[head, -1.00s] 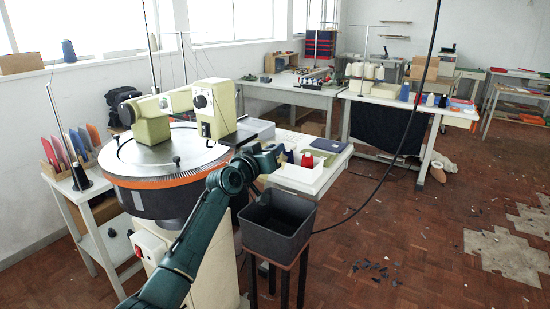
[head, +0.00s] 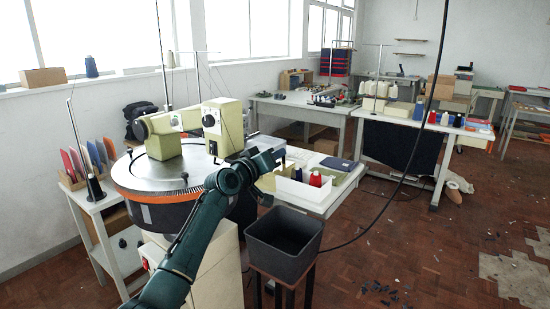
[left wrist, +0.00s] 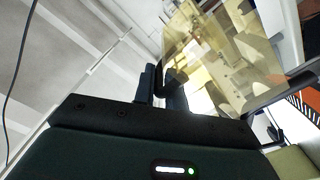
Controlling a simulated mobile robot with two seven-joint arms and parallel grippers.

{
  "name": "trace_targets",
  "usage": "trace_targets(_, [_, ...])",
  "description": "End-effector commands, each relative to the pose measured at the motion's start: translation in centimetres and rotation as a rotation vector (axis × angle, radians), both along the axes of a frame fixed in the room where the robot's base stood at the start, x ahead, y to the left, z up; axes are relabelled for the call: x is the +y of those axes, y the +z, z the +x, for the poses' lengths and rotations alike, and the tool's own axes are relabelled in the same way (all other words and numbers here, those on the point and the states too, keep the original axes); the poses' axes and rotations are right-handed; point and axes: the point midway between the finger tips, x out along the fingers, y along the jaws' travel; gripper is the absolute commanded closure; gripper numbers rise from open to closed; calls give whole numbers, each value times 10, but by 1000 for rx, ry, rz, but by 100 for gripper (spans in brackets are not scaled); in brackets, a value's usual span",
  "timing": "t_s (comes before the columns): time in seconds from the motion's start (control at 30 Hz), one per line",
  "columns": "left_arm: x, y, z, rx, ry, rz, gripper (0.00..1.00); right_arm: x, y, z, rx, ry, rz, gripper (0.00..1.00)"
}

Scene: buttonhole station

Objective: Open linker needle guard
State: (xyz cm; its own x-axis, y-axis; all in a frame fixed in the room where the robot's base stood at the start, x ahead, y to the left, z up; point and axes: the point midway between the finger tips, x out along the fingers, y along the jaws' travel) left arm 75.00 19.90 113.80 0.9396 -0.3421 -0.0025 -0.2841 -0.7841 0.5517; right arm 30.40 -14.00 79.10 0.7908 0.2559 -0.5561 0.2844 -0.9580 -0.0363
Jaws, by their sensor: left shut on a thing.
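The linker is the round machine with an orange-edged dial (head: 150,192) and a cream head (head: 222,127) on top, left of centre in the head view. My left gripper (head: 275,157) is just right of the cream head. In the left wrist view, the needle guard (left wrist: 205,40) is a clear, yellowish panel, tilted, with machine parts showing through it. My left gripper (left wrist: 160,80) is shut on the panel's near edge there; the exact contact is dark. I cannot clearly make out the guard in the head view. My right gripper is out of view.
A dark open bin (head: 285,240) on a stand is right of my left arm. A white tray with yarn cones (head: 316,178) sits on the table behind the gripper. A black cable (head: 425,100) hangs across the right side.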

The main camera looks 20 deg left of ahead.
Motion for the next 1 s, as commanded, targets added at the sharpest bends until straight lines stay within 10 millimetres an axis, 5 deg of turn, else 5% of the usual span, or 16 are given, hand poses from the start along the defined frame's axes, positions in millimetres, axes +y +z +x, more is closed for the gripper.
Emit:
trace_targets(0.2, [-5, 2, -1, -2, -9, -3, 100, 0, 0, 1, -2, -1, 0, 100])
trace_targets(0.23, [-5, 2, -1, -2, -9, -3, 85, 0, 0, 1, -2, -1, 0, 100])
trace_targets(0.43, [-3, 2, 0, -3, -5, -2, 69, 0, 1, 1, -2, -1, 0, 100])
trace_targets(0.77, [1, 1, -4, -5, -1, 0, 69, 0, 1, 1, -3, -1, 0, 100])
trace_targets(1.0, [11, 0, -32, -5, 0, 3, 69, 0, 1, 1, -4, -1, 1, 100])
